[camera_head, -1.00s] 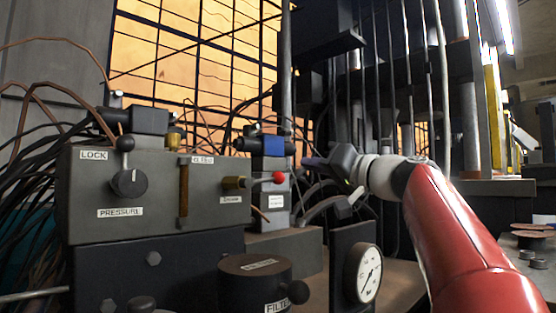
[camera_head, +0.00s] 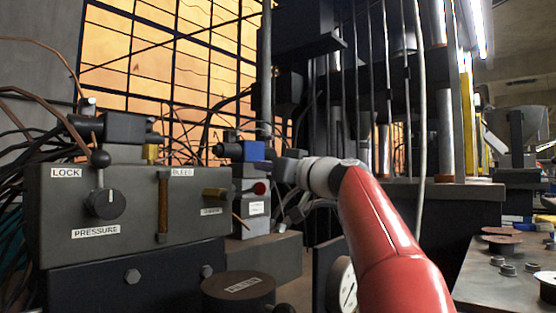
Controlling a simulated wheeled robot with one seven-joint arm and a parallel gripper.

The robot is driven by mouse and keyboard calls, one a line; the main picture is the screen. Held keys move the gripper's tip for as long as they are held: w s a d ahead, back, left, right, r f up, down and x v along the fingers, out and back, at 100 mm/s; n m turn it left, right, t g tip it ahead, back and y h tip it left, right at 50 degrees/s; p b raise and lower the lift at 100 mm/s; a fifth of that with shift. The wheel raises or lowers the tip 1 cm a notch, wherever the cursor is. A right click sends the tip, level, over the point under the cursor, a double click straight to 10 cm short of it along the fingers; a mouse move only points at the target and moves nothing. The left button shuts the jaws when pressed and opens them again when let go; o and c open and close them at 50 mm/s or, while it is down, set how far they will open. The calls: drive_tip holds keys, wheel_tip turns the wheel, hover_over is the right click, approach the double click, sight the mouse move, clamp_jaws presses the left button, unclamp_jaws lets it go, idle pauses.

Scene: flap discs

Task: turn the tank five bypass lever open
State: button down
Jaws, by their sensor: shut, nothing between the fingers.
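The ball looks dark, and the lever's rod is hard to make out. I cannot read a "tank five" or "bypass" label, so I cannot tell if this is the named lever. My gripper (camera_head: 274,170), at the end of my red arm, shows just right of and above the red ball. It is shut and empty. Its fingertips are small and partly lost against the dark parts behind; contact with the ball is unclear.
A blue-ended valve (camera_head: 253,151) sits behind the ball.

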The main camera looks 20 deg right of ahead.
drive_tip(key=shift+s+f, duration=0.15)
drive_tip(key=shift+f, duration=0.45)
drive_tip(key=shift+s+f, duration=0.15)
drive_tip(key=shift+f, duration=0.4)
drive_tip(key=shift+d+f+b, duration=0.1)
drive_tip(key=shift+f+b, duration=0.05)
drive_tip(key=shift+b, duration=0.25)
